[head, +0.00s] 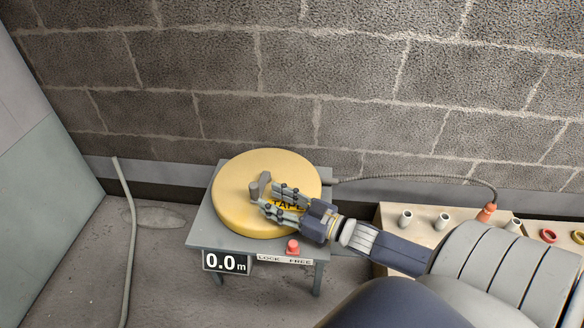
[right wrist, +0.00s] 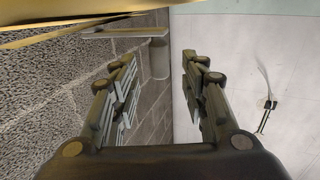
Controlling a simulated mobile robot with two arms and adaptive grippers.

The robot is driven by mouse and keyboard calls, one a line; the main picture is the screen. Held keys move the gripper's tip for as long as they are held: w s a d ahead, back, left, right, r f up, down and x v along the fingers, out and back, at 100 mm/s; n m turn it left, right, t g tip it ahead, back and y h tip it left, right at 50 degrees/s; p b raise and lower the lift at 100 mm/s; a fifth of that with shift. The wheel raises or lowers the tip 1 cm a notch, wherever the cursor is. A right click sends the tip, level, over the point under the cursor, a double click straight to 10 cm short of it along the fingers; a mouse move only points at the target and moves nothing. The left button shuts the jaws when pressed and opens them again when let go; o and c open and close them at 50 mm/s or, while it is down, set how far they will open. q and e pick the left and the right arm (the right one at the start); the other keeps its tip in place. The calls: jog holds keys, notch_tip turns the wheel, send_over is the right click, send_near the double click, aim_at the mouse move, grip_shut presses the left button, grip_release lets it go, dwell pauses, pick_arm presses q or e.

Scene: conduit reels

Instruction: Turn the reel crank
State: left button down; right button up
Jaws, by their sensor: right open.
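The yellow reel (head: 232,210) lies flat on a small grey stand (head: 212,238), with "TAPE" printed on its top. The grey crank arm (head: 265,182) sits on the reel, with an upright cylindrical handle (head: 254,189) at its left. My right gripper (head: 269,199) is over the reel, open, its fingertips pointing at the handle. In the right wrist view the handle (right wrist: 159,58) appears between the two spread fingers, ahead of the tips and apart from them. The crank arm (right wrist: 125,32) also shows there, below the reel's yellow edge (right wrist: 50,32). My left gripper is out of view.
A display (head: 226,262) on the stand reads 0.0 m. A red knob (head: 292,246) stands by the LOCK/FREE label (head: 285,260). A grey line (head: 400,178) runs right to an orange fitting (head: 487,212) on a bench (head: 392,215) with white tubes. A block wall stands behind.

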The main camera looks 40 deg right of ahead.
jog(key=shift+v, duration=2.6)
